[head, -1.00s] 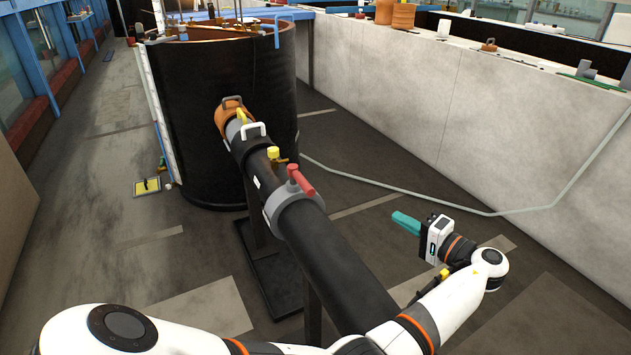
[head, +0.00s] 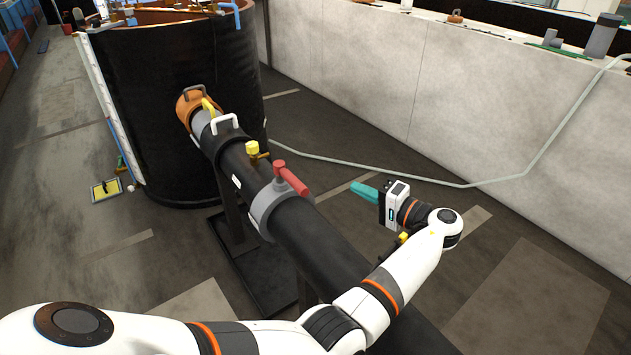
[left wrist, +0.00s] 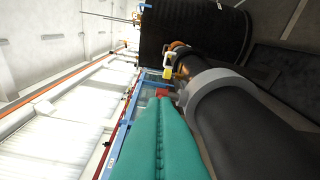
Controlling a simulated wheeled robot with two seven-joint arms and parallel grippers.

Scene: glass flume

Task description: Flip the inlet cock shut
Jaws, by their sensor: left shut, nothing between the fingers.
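A black pipe (head: 330,255) runs from a large black tank (head: 180,100) toward me. A red lever handle (head: 291,180) sits on top of the grey collar (head: 268,211), its arm lying toward the right. A yellow cock or knob (head: 253,148) stands farther along the pipe. I cannot tell for sure which is the inlet cock. My left gripper (head: 364,191), with teal fingers, is shut and empty, to the right of the pipe and apart from the red handle. In the left wrist view, the red handle (left wrist: 164,92) shows just past the fingertips, partly hidden. My right gripper is not in view.
A pale wall (head: 470,100) with a thin hose (head: 400,180) stands to the right. The floor between pipe and wall is open.

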